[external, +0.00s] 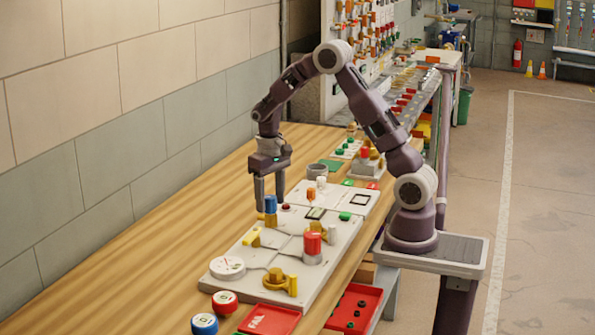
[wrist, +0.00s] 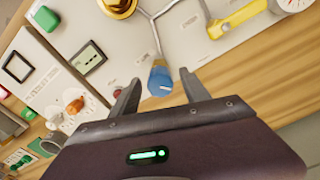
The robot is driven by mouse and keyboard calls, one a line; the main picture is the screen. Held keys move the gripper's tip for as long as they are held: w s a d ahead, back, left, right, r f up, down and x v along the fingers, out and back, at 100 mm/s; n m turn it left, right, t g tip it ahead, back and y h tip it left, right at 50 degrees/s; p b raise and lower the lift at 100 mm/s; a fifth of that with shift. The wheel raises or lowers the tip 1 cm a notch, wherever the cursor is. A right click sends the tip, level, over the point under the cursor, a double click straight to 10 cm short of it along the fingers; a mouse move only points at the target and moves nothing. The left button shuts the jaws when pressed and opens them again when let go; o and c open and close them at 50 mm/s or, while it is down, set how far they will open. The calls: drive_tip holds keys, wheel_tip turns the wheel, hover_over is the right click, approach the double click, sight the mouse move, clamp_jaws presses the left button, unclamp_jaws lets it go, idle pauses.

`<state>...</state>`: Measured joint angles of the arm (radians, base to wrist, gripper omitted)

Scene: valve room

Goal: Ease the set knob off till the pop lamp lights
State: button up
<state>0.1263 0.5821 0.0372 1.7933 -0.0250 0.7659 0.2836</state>
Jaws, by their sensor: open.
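A blue knob (external: 270,204), which looks like the set knob, stands upright on a gold base on the pale panel (external: 343,262). It also shows in the wrist view (wrist: 160,80), with a white mark on its top. My gripper (external: 270,198) points down at the knob. Its fingers are open, one on each side of the knob in the wrist view (wrist: 160,79), with gaps showing. I cannot tell how far down the knob they reach. A small dark red dome (external: 286,207), possibly the pop lamp, sits beside the knob and looks unlit; it also shows in the wrist view (wrist: 117,92).
A yellow-handled valve (external: 252,238), a white round gauge (external: 227,268), a red-capped cylinder (external: 312,244) and a brass fitting (wrist: 118,6) stand on the panel. A small display (wrist: 88,57) is near the dome. Bare wooden bench (external: 150,265) lies left of the panel.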

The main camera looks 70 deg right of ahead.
sight(270, 196)
drive_tip(key=shift+f, duration=0.25)
clamp_jaws()
drive_tip(key=shift+n, duration=1)
unclamp_jaws()
drive_tip(key=shift+r, duration=0.15)
wheel_tip(270, 196, up, 7)
drive_tip(key=shift+f, duration=0.1)
